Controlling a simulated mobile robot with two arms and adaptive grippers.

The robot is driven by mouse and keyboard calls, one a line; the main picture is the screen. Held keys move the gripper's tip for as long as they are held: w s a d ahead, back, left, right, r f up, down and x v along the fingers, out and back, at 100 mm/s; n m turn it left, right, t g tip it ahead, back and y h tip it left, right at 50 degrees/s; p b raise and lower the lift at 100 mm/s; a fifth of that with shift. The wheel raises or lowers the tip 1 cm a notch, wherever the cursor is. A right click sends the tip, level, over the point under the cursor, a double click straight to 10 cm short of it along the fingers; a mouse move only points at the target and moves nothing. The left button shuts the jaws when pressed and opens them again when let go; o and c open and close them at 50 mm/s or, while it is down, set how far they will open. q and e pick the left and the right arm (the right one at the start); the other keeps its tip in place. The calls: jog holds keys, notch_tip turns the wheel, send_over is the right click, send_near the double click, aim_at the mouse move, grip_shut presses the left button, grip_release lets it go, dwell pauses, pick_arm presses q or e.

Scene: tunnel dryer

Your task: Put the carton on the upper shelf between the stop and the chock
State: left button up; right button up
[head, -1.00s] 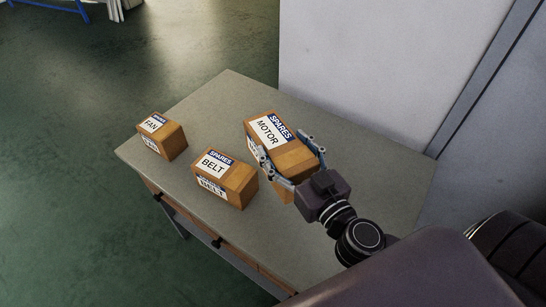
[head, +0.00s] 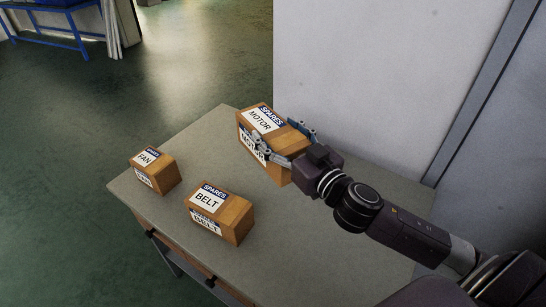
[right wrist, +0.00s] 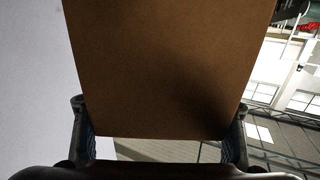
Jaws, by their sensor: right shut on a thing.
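The MOTOR carton (head: 262,122) is a brown box with a white and blue SPARES label, in the head view at the far side of the table. My right gripper (head: 285,143) is shut on its near end, one finger on each side. The carton appears lifted above the tabletop. In the right wrist view the carton (right wrist: 160,65) fills the middle between the two fingers. The shelf, the stop and the chock are not in view. My left gripper is not in view.
A FAN carton (head: 154,170) and a BELT carton (head: 219,212) stand on the grey table (head: 290,230). A pale wall panel (head: 365,75) rises behind the table. A blue-framed bench (head: 60,30) stands far off at top left, with open green floor between.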

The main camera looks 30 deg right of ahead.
notch_tip(320, 180, down, 18)
jog(key=b, duration=0.6)
jog(key=o, duration=1.7)
jog(key=shift+f, duration=0.2)
jog(key=o, duration=0.4)
jog(key=shift+s+a, duration=0.1)
jog(key=shift+s, duration=0.05)
jog(key=shift+o, duration=0.2)
